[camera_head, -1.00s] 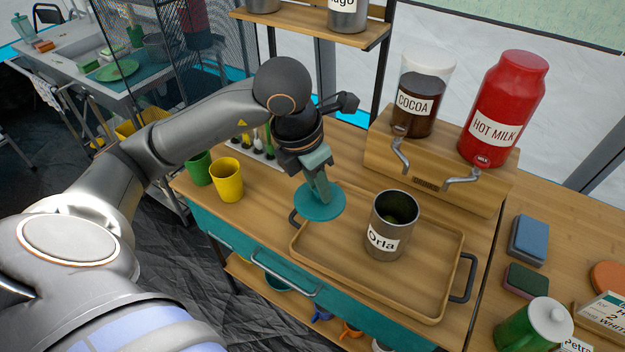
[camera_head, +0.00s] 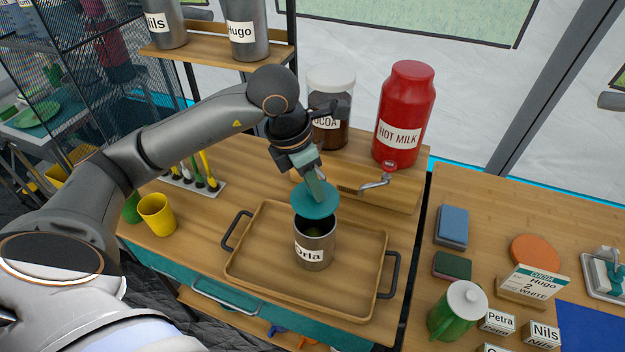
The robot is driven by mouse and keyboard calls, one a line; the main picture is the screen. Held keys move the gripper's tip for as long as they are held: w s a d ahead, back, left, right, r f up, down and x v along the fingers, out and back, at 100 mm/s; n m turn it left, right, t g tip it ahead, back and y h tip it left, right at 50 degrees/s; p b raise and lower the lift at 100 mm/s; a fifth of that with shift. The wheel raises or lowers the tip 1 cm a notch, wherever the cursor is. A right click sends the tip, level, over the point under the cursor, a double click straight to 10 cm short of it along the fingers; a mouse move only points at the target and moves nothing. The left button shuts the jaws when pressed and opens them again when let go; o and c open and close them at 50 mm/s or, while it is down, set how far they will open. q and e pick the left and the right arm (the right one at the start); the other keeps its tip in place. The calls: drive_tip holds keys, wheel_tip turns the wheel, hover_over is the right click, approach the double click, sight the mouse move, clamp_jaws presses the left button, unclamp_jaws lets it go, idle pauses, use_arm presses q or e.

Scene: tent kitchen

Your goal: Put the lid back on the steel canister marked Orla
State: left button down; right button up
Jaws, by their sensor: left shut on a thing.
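The steel canister marked Orla (camera_head: 314,252) stands upright on the wooden tray (camera_head: 262,270), with its open mouth partly showing. A round teal lid (camera_head: 316,203) is held over the canister's far rim, slightly tilted. My left gripper (camera_head: 316,190) is shut on the lid from above. The lid covers the back part of the mouth in this view. I cannot tell whether it touches the rim. My right gripper is not in view.
The cocoa jar and red hot milk bottle (camera_head: 404,115) stand on a wooden dispenser behind the tray. A yellow cup (camera_head: 157,214) stands left. Sponges (camera_head: 452,227), a green pot (camera_head: 458,310) and name cards are right. Steel canisters (camera_head: 246,30) stand on the shelf above.

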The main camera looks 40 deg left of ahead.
sight(310, 197)
use_arm(q)
wheel_tip(310, 197, down, 4)
drive_tip(key=shift+r+b, duration=0.1)
drive_tip(key=shift+b, duration=1.1)
drive_tip(key=shift+f+b, duration=0.7)
drive_tip(key=shift+f+b, duration=0.2)
drive_tip(key=shift+b, duration=0.6)
idle(0.8)
idle(0.4)
drive_tip(key=shift+c, duration=0.6)
unclamp_jaws()
drive_tip(key=shift+r, duration=0.1)
